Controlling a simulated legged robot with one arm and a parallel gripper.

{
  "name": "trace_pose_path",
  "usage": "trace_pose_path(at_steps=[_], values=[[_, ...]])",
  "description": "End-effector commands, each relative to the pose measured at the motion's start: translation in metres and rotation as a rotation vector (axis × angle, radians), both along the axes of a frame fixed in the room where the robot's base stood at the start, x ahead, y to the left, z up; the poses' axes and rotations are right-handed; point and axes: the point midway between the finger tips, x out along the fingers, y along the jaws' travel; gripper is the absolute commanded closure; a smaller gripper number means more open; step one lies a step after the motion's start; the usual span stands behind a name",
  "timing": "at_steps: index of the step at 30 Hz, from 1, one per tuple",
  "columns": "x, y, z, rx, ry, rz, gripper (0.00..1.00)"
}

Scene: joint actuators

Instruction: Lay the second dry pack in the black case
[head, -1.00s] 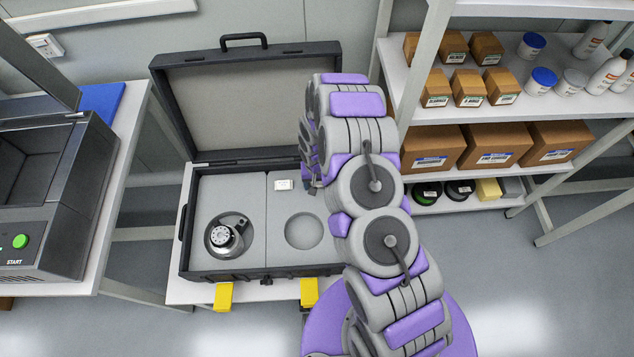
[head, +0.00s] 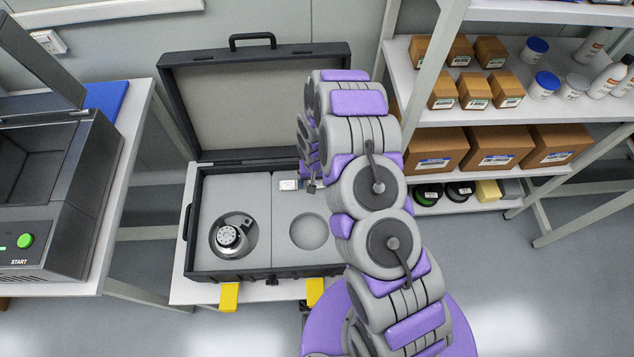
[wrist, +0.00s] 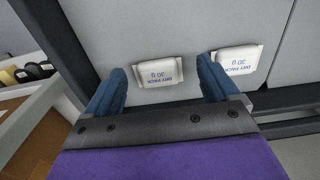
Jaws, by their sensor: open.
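The black case (head: 187,222) stands open on a white stand, its lid up and grey foam inside. One white dry pack (head: 288,185) lies on the foam near the back in the head view; it also shows right of the fingers in the wrist view (wrist: 237,60). A second dry pack (wrist: 158,72) lies flat on the foam between my fingertips in the wrist view; my arm hides it in the head view. My gripper (wrist: 160,82) is open, low over the back of the foam. I cannot tell whether its fingers touch the pack.
A round metal actuator (head: 230,238) sits in the left foam recess; the right recess (head: 308,231) is empty. A machine with a green button (head: 25,241) stands left. A shelf (head: 440,115) with boxes and bottles is at right.

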Motion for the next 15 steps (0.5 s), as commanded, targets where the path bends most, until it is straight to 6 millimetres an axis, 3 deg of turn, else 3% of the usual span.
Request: trace_pose_path(at_steps=[9, 15], values=[[0.0, -0.004, 0.066, 0.007, -0.002, -0.002, 0.12], [0.001, -0.001, 0.098, 0.002, -0.001, -0.002, 0.12]])
